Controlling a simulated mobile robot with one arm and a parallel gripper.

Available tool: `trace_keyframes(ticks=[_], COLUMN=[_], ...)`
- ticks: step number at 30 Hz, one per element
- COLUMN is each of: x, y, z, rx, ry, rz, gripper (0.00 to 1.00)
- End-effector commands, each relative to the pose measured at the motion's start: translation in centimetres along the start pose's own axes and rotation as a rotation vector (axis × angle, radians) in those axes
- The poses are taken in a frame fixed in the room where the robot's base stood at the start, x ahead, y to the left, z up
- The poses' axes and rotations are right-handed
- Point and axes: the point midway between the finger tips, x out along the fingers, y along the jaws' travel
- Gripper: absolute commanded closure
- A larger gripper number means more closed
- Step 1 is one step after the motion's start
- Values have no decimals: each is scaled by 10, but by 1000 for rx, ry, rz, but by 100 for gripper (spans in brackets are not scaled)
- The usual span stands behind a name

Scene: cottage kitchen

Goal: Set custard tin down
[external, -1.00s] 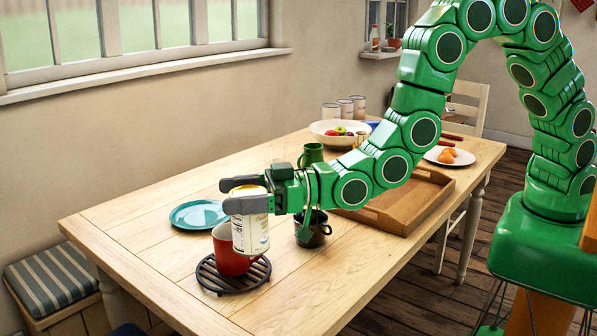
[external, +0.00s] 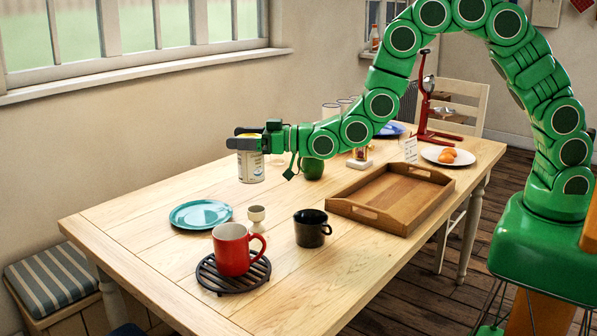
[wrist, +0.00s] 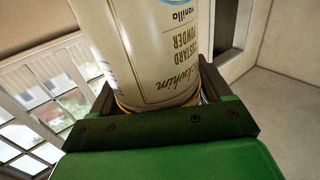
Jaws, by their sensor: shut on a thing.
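The custard tin (external: 251,168) is a cream can with a yellow band near its top. My gripper (external: 246,142) is shut on it near the top, toward the far left part of the wooden table (external: 150,221). In the wrist view the tin (wrist: 155,50) fills the space between the jaws, with its custard powder label showing upside down. I cannot tell whether the tin's base touches the table.
A teal plate (external: 201,214), an egg cup (external: 256,217), a red mug (external: 232,250) on a black trivet (external: 215,282) and a black mug (external: 312,230) stand nearer. A wooden tray (external: 392,198) lies to the right. A green mug (external: 312,168) stands close to my arm.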

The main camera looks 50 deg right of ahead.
Motion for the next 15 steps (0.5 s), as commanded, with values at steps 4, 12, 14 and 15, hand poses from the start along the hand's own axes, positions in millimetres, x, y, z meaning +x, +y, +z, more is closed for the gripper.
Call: trace_keyframes(ticks=[4,12,14,15], x=[-3,-15,-18,-20], y=[52,134,148,157], z=[-1,-1,-1,-1], rx=[-1,-2,-2,-2], ry=[1,1,1,0], rz=[54,138,154,163], gripper=[63,63,63,63])
